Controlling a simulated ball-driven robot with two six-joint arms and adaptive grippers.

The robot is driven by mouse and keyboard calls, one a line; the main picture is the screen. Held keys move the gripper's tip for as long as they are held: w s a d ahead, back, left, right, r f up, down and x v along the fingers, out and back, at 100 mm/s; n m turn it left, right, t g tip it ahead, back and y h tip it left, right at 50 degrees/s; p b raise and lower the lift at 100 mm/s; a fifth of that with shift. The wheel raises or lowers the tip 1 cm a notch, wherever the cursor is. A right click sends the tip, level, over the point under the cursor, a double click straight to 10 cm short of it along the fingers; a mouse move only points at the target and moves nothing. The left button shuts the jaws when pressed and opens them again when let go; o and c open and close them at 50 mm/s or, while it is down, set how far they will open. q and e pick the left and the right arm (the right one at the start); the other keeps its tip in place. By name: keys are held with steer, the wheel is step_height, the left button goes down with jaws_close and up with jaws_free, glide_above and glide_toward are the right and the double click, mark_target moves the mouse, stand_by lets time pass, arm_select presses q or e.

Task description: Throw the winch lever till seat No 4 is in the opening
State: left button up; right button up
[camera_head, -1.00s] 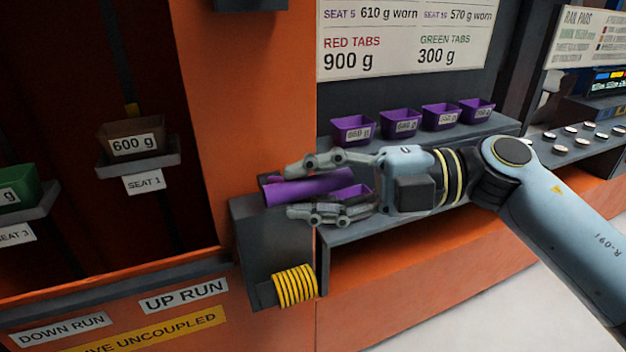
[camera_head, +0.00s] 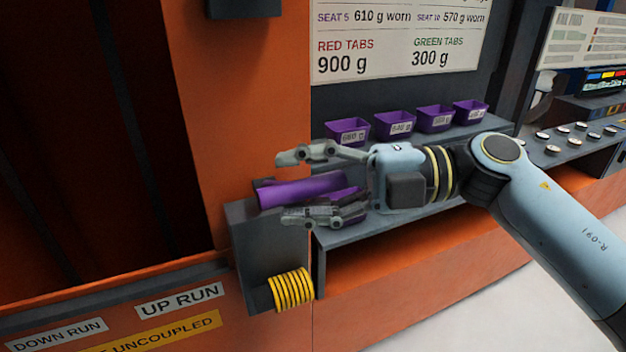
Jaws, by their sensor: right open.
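A purple bar (camera_head: 300,191), apparently the winch lever's grip, lies nearly level above the grey box by the orange post. My right gripper (camera_head: 287,187) is open, with one finger above the bar and one below it. I cannot tell whether either finger touches it. The opening (camera_head: 90,130) at the left is dark, and no seat shows in it. My left gripper is not in view.
Several purple buckets with gram labels, one of them here (camera_head: 347,132), stand on the grey shelf behind my right gripper. UP RUN (camera_head: 180,301) and DOWN RUN labels mark the orange sill.

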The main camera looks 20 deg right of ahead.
steer(key=v, duration=1.2)
stand_by(0.4)
